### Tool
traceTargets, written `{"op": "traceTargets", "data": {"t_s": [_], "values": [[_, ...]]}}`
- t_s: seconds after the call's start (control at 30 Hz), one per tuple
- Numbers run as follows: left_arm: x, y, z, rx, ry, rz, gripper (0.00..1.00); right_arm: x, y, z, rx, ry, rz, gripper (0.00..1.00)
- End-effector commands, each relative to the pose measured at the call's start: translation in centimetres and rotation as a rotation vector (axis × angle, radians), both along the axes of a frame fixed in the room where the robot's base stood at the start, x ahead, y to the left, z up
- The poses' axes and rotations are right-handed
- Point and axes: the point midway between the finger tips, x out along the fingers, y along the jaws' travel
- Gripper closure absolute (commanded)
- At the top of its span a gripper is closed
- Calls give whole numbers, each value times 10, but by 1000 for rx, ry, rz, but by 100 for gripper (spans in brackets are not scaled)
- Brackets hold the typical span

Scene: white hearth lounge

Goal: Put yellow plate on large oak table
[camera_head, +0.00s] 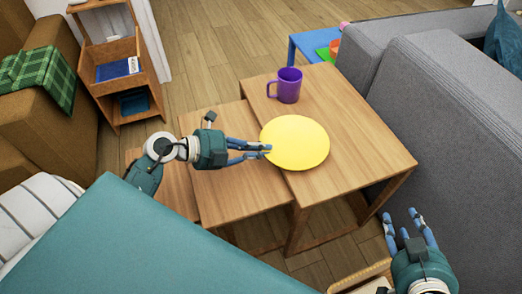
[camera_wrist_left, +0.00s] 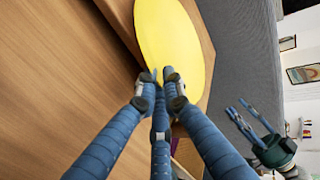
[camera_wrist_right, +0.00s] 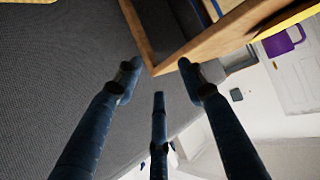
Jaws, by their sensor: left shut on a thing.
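The yellow plate (camera_head: 295,143) is round and looks about level at the left part of the large oak table (camera_head: 352,125), its left edge reaching the table's left edge. I cannot tell whether it touches the top. My left gripper (camera_head: 264,150) is shut on the plate's left rim. The left wrist view shows the plate (camera_wrist_left: 168,38) pinched at its rim between the fingertips (camera_wrist_left: 160,78). My right gripper (camera_head: 403,222) is open and empty, low beside the table's right front corner. In the right wrist view its fingers (camera_wrist_right: 158,68) stand apart near the table's edge (camera_wrist_right: 225,38).
A purple mug (camera_head: 287,86) stands on the large table's far left part. A lower oak table (camera_head: 225,185) is tucked beside it. A grey sofa (camera_head: 440,130) bounds the right. A teal surface (camera_head: 160,245) fills the front left. The table's right half is clear.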

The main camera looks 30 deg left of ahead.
Motion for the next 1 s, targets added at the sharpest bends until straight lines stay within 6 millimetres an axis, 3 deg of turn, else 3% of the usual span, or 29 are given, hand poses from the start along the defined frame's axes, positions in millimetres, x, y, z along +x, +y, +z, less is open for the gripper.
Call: {"op": "traceTargets", "data": {"t_s": [0.4, 0.5, 0.53, 0.9, 1.0], "values": [[0, 0, -3, -1, -2, 0, 100, 2, 1, 3, 4, -16, 1, 60], [0, 0, -3, 1, -1, 0, 75, 2, 1, 3, 4, -16, 1, 60], [0, 0, -3, 1, -1, 0, 74, 2, 1, 3, 4, -16, 1, 60], [-2, 2, 1, 1, 1, 0, 74, 2, 1, 3, 3, -10, 1, 60], [-9, 8, 5, 2, 2, 1, 74, -9, -4, -8, -12, 55, -4, 60]]}}
